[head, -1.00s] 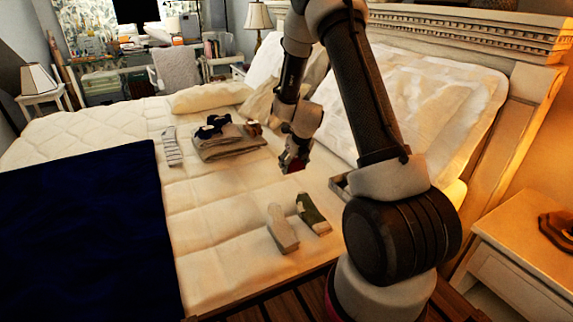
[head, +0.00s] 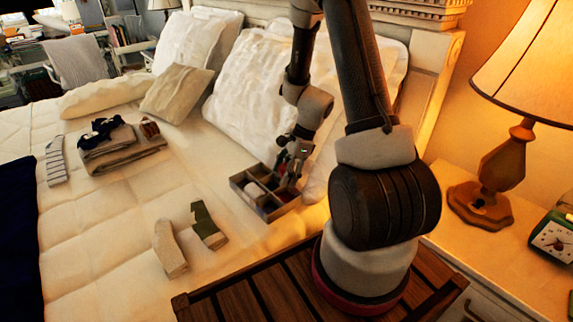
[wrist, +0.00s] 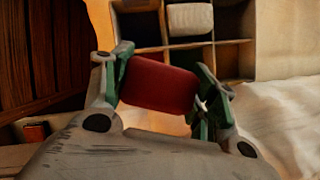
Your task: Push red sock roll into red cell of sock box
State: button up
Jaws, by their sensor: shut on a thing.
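The red sock roll (wrist: 158,85) is gripped between the green-padded fingers of my gripper (wrist: 163,64) in the wrist view. The sock box (head: 240,184) is a wooden divided tray on the bed by the large white pillow. In the head view my gripper (head: 294,160) is over the box's right part; its height above it is hard to judge. In the wrist view the box (wrist: 166,46) lies just beyond the roll, and a white sock roll (wrist: 190,18) sits in one cell. The roll and gripper hide part of the box. I cannot make out which cell is red.
Two loose socks, grey (head: 168,248) and green-patterned (head: 207,226), lie in front of the box. Folded clothes (head: 122,150) and a striped sock (head: 56,162) lie further left. Pillows (head: 262,80) stand behind the box. A lamp (head: 495,165) and a clock (head: 552,240) stand at right.

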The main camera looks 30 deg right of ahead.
jog(key=shift+s+r+n, duration=0.1)
jog(key=shift+s+n, duration=0.25)
jog(key=shift+n, duration=0.45)
jog(key=n+g, duration=0.1)
jog(key=n, duration=0.2)
jog(key=shift+s+a+r+g, duration=0.15)
jog(key=shift+s+g, duration=0.2)
jog(key=shift+g, duration=0.05)
jog(key=shift+f, duration=2.1)
jog(key=shift+f, duration=0.25)
jog(key=shift+r, duration=0.1)
jog(key=o, duration=0.9)
